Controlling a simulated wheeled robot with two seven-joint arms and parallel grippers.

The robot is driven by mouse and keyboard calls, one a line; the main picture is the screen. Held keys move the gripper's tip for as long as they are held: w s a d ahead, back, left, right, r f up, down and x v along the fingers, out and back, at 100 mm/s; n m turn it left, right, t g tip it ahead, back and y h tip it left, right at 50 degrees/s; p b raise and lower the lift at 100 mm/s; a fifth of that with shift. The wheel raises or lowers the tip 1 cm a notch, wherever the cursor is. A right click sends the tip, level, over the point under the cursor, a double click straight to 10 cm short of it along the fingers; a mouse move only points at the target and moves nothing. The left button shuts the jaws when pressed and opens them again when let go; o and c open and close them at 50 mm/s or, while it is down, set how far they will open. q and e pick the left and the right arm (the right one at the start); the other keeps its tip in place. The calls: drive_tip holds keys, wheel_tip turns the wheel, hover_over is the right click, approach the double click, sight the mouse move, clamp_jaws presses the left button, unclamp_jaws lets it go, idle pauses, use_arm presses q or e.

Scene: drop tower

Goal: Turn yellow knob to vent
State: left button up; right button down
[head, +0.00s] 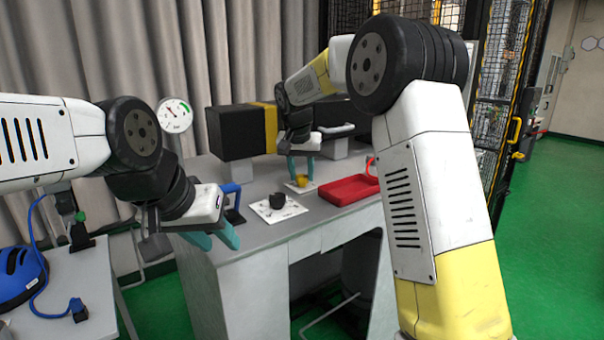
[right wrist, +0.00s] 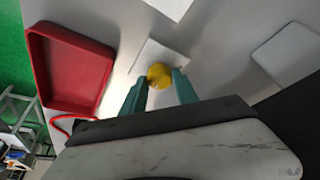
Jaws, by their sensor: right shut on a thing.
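The yellow knob (head: 302,180) sits on a small white plate (head: 293,187) on the grey bench. In the right wrist view the knob (right wrist: 159,75) is between the teal fingertips of my right gripper (right wrist: 160,80), which is shut on it. In the head view my right gripper (head: 302,168) points down onto the knob from above. The markings on the plate are too small to read. My left gripper (head: 216,238) hangs at the bench's front left corner, away from the knob; its teal fingers look apart, with nothing visible between them.
A black knob (head: 277,200) on a larger white plate stands to the left on the bench. A red tray (head: 350,190) lies right of the yellow knob. A gauge (head: 175,115) is behind at left. A blue helmet (head: 18,278) lies on the left table.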

idle(0.3)
drive_tip(key=c, duration=1)
unclamp_jaws()
drive_tip(key=shift+o, duration=0.2)
drive_tip(key=v, duration=0.7)
drive_tip(key=shift+r, duration=0.35)
drive_tip(key=shift+s, duration=0.15)
